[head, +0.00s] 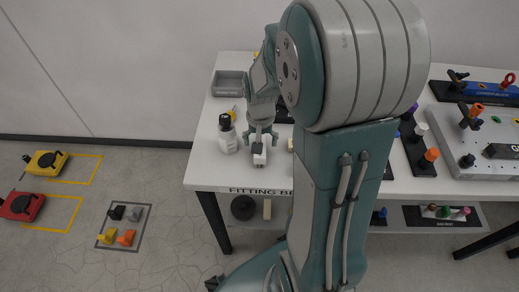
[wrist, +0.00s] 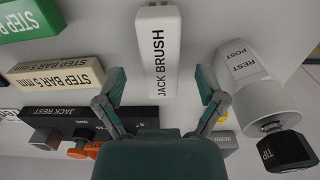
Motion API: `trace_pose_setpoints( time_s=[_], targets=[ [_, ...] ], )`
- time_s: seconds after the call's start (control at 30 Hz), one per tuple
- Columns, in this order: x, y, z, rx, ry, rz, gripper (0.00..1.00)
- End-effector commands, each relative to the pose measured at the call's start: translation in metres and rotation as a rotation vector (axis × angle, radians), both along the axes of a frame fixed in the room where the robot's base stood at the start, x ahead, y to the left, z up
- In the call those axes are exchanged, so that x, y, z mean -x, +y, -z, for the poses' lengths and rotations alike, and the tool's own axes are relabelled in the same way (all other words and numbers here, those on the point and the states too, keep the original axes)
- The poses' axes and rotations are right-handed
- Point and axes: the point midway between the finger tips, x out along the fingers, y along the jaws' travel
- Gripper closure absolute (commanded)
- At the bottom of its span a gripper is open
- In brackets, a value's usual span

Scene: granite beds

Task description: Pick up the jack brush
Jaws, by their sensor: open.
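The jack brush (wrist: 157,40) is a white block with its name in black letters. In the wrist view it lies just ahead of my gripper (wrist: 161,84), lined up with the gap between the fingers. In the head view the brush (head: 259,159) is a small pale piece near the front edge of the white table (head: 212,166), directly below my gripper (head: 262,133). My gripper is open and holds nothing. Its fingers stand to either side of the brush's near end; I cannot tell whether they touch it. My arm hides part of the table.
A white rest post with a black tip (wrist: 265,105) stands close to the right finger. A step bar (wrist: 57,76), a green block (wrist: 30,20) and a black jack rest (wrist: 60,122) lie to the left. A grey tray (head: 229,84) is at the table's back left.

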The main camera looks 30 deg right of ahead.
Motion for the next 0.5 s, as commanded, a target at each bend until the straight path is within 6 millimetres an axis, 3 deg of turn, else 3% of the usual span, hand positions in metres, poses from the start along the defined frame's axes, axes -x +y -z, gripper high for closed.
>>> trace_pose_setpoints(
  time_s=[0.2,0.5],
  targets=[
    [0.0,0.001,0.033,-0.001,0.004,0.0,0.11],
    [-0.001,0.001,0.037,0.0,0.0,0.0,0.11]
  ],
)
